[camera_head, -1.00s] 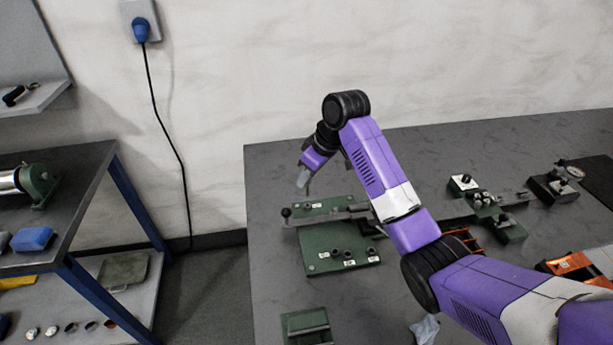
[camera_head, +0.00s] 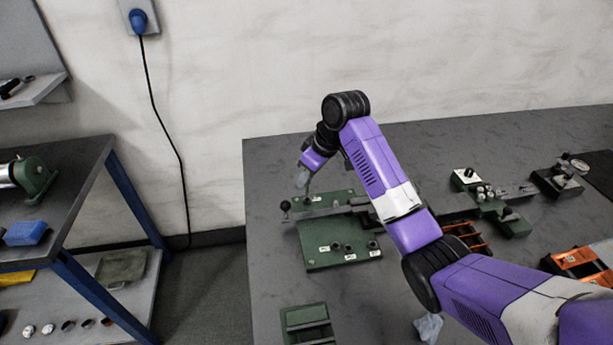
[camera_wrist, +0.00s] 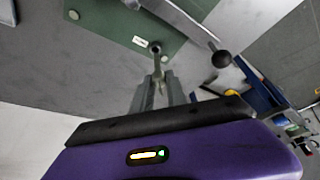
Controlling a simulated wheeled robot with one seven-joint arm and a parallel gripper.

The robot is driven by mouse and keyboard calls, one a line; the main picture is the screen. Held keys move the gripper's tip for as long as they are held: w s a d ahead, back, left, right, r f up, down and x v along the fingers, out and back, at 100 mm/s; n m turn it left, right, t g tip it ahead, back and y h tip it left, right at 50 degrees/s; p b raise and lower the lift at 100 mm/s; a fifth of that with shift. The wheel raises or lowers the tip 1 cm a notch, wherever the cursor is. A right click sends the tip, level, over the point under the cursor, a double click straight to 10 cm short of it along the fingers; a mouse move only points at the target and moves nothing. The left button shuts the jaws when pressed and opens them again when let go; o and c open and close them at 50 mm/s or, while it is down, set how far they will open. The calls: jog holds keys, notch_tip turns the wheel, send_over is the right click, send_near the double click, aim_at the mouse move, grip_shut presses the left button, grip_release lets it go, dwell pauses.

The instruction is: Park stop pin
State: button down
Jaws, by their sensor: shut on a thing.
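My gripper (camera_head: 302,183) is at the far left end of the bench, over the back edge of a green fixture. The wrist view shows its fingers (camera_wrist: 158,92) shut on a slim grey pin (camera_wrist: 156,60), which looks like the stop pin. The green base plate (camera_head: 318,263) has several dark round sockets (camera_head: 348,246) with small white labels. A grey bar lever with a black knob (camera_head: 285,206) crosses the fixture; the knob also shows in the wrist view (camera_wrist: 221,59). I cannot tell whether the pin touches the plate. My arm hides the fixture's right end.
A green block (camera_head: 306,322) lies at the front left of the bench, with a crumpled grey cloth (camera_head: 428,327) to its right. An orange rack (camera_head: 466,236) and other green fixtures (camera_head: 508,220) stand right of my arm. Bare bench lies between block and plate.

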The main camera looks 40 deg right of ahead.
aim_at(309, 183)
jog(key=shift+f, duration=0.5)
jog(key=shift+p, duration=0.35)
dwell(0.7)
jog(key=shift+f+b, duration=0.65)
jog(key=shift+f, duration=0.8)
dwell(2.2)
jog(key=c, duration=1.6)
grip_release()
jog(key=shift+c, duration=0.2)
jog(key=shift+r, duration=0.1)
jog(key=shift+r+p, duration=1.45)
jog(key=shift+p, duration=0.3)
jog(key=o, duration=0.5)
